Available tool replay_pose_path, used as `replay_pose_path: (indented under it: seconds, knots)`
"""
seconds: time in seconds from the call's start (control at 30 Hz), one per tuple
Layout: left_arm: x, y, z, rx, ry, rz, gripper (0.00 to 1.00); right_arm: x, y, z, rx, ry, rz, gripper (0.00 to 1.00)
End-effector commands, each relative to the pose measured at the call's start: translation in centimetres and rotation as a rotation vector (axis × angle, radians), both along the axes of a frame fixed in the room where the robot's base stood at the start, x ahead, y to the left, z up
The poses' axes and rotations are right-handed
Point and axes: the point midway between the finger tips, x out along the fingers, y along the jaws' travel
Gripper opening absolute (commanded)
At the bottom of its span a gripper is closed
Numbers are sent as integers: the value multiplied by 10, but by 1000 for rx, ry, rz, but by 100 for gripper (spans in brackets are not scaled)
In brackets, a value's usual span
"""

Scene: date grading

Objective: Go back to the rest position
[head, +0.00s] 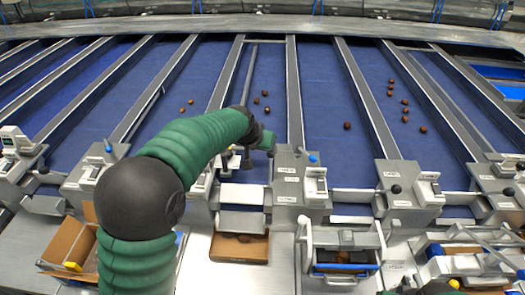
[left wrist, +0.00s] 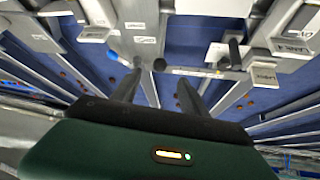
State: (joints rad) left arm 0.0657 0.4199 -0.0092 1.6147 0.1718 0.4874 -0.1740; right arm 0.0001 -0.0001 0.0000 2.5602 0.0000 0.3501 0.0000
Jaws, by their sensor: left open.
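My left gripper (head: 238,160) is at the end of the green arm that reaches in from the lower left. It hangs over the front end of a blue sorting lane, close to the grey block with a lever. In the left wrist view its two dark fingers (left wrist: 160,84) stand apart with nothing between them. A small dark green and black shape at the bottom right edge of the head view looks like part of my right arm; its jaws cannot be made out.
Dark dates (head: 347,126) lie scattered on the blue lanes (head: 325,95) between metal rails. A cardboard box (head: 238,248) stands below my left gripper, and another open box (head: 68,245) is at left. A blue-rimmed crate (head: 345,267) sits right of centre.

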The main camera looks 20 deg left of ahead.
Motion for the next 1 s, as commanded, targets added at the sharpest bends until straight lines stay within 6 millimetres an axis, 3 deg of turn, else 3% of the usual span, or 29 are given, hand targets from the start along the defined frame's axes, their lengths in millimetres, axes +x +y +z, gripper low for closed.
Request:
replay_pose_path:
  seconds: [0.47,0.57,0.67,0.8,0.9,1.0]
  knots:
    - [-3,0,3,0,1,0,52,0,0,-1,0,0,0,24]
    - [-16,-2,-8,2,22,-1,52,0,0,-4,0,0,0,24]
    - [-61,-9,-41,7,90,-1,52,0,0,-13,0,0,0,24]
    - [-161,-18,-103,21,224,-5,52,0,0,-28,0,0,0,24]
    - [-229,-22,-137,33,307,-12,52,0,0,-34,0,0,0,24]
    - [-277,-24,-159,41,364,-16,52,0,0,-38,0,0,0,24]
